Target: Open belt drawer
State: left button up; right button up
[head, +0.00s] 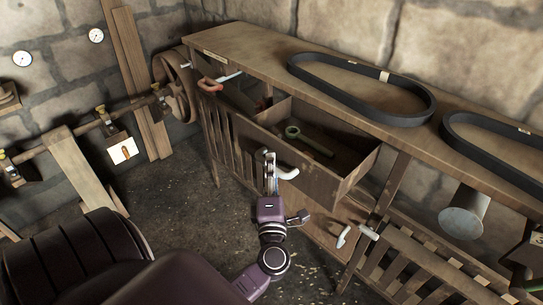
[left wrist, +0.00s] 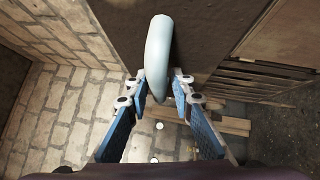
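An open wooden drawer (head: 308,168) juts out from under the workbench; a green-ringed tool (head: 293,132) lies inside it. I cannot tell whether it is the belt drawer. Its pale curved handle (head: 285,172) is on the front, and it also shows in the left wrist view (left wrist: 158,52). My left gripper (head: 270,158) is at this handle. In the left wrist view the blue-padded fingers (left wrist: 160,90) stand apart on either side of the handle's end, with small gaps showing. My right gripper is not in view.
Two black belts (head: 335,98) (head: 475,150) lie on the workbench top (head: 255,45). More pale handles (head: 344,236) (head: 368,232) sit low on the bench front at right. A slatted rack (head: 415,275) stands below. A wheel (head: 174,85) is at the bench's left end. Floor (head: 180,205) left of the drawer is clear.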

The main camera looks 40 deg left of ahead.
pick_arm(q)
jog(key=v, duration=1.2)
dwell(0.3)
